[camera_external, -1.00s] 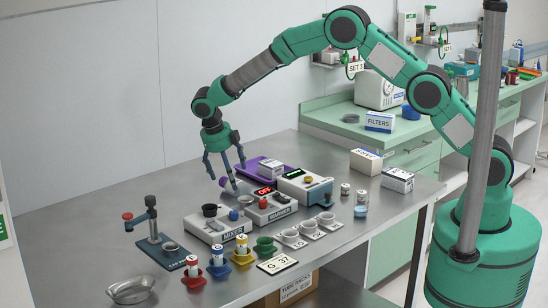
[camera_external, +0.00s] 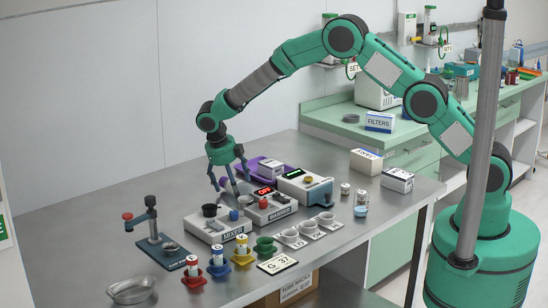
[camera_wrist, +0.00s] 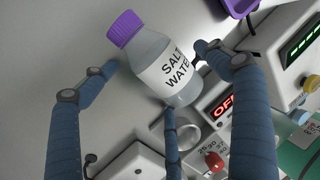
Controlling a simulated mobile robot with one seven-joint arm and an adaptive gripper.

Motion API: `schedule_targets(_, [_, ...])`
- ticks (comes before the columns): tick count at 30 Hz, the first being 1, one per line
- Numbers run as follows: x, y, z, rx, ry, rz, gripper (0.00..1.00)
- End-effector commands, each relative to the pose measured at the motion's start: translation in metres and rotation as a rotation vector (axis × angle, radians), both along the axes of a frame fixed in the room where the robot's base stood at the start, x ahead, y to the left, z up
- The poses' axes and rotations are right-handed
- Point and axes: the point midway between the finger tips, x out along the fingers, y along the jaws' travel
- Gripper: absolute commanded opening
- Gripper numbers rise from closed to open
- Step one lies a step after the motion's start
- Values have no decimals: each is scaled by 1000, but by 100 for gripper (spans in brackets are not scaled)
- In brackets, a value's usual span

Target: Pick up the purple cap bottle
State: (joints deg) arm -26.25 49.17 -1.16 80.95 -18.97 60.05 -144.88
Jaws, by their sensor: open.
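The purple cap bottle (camera_wrist: 165,72) shows large in the wrist view, tilted in the picture. It has a purple cap, a translucent body and a white label reading "SALT WATER". My gripper (camera_wrist: 157,78) is open, with its three blue fingers spread around the bottle. The left finger shows a gap to the bottle; whether the other two touch it I cannot tell. In the external view my gripper (camera_external: 229,187) is low over the steel table behind the mixer, and a bit of the purple cap (camera_external: 223,182) shows between the fingers. The rest of the bottle is mostly hidden there.
The mixer (camera_external: 215,229) and warmer (camera_external: 272,212) stand just in front of my gripper. A purple tray (camera_external: 252,163) lies behind to the right. A press stand (camera_external: 153,228) is at left. The table's back left is clear.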

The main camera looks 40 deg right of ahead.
Motion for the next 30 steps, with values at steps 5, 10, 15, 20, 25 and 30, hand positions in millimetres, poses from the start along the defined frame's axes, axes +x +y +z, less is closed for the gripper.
schedule_targets(5, [0, 0, 0, 0, 0, 0, 88])
schedule_targets(10, [0, 0, 0, 0, 0, 0, 84])
schedule_targets(15, [0, 0, 0, 0, 0, 0, 50])
schedule_targets(20, [0, 0, 0, 0, 0, 0, 29])
schedule_targets(25, [0, 0, 0, 0, 0, 0, 24])
schedule_targets(30, [0, 0, 4, 0, 0, 0, 23])
